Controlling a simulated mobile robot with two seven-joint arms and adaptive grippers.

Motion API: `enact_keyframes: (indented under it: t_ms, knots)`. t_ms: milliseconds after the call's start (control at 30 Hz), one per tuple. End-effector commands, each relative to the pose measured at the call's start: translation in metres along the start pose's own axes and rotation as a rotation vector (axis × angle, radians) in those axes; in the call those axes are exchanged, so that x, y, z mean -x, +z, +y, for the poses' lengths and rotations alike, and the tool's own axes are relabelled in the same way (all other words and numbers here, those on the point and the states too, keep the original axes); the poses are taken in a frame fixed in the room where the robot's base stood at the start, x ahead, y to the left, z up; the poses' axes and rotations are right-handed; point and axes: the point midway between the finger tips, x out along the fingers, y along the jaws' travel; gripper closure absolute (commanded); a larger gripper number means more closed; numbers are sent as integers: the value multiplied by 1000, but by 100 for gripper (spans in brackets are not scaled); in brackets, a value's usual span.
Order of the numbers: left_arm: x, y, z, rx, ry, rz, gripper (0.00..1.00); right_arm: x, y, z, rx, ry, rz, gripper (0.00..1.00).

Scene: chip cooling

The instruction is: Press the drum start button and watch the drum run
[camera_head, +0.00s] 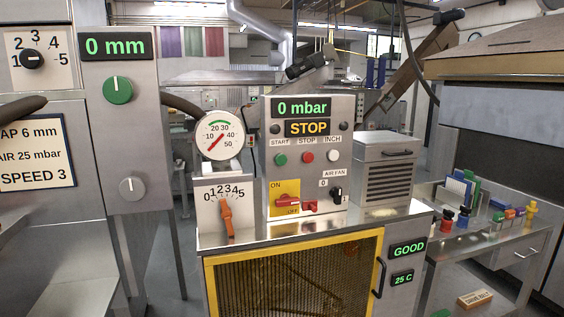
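The control panel (352,165) stands on a steel bench in the middle of the head view. Its green start button (281,159) is under the START label, with a red stop button (308,157) and white inch button (334,155) to its right. The display (302,108) reads 0 mbar, and the sign below (307,128) reads STOP. A red-handled switch (288,201) sits on a yellow ON/OFF plate. The drum is hard to make out behind the yellow-framed mesh guard (290,285). Neither gripper is in view.
A round gauge (220,134) and an orange lever (226,215) on a 0–5 scale stand left of the panel. A louvred steel box (387,170) stands right. A side table (470,245) holds small coloured items.

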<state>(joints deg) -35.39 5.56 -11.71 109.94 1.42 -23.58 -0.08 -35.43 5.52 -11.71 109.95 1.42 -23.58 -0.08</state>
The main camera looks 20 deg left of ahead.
Motion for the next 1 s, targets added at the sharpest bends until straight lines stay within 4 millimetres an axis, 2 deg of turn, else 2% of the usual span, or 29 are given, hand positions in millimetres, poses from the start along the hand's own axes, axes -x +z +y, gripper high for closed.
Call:
enact_keyframes:
  t_ms: [33, 167, 200, 1000]
  knots:
    - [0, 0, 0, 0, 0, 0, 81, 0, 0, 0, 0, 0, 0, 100]
    - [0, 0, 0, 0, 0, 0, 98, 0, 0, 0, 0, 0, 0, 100]
    - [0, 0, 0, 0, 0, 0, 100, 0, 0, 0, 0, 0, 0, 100]
    - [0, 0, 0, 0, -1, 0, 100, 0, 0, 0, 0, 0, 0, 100]
